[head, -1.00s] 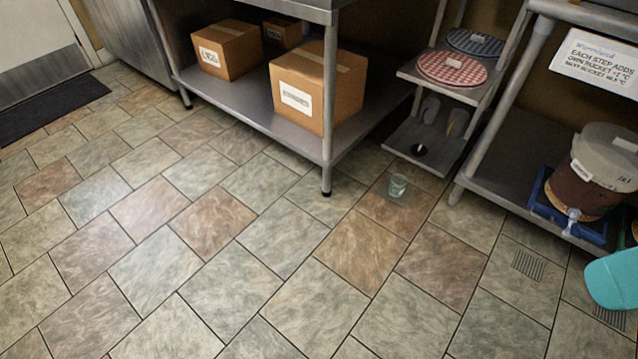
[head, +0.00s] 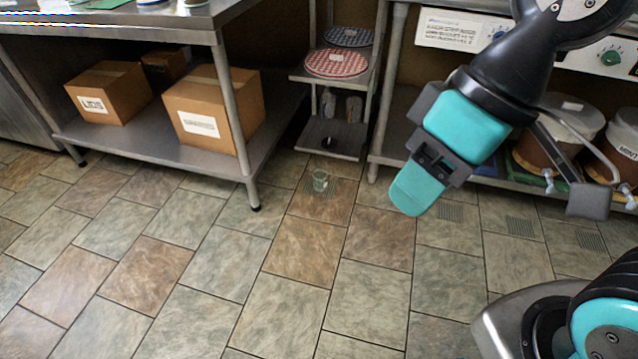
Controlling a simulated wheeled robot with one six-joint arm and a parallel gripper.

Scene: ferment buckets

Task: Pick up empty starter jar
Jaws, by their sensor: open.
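My gripper (head: 420,186), teal and dark grey, hangs in the air to the right of the jar in the picture. It is open, well apart from the jar, with nothing seen in it. The exact gap between its fingers is hard to make out from this angle.
A steel table (head: 150,18) at left has cardboard boxes (head: 212,110) on its lower shelf. A small shelf unit (head: 330,138) holds round checkered lids (head: 336,63). Brown buckets (head: 540,152) with taps stand on a low rack at right. The floor in front is clear.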

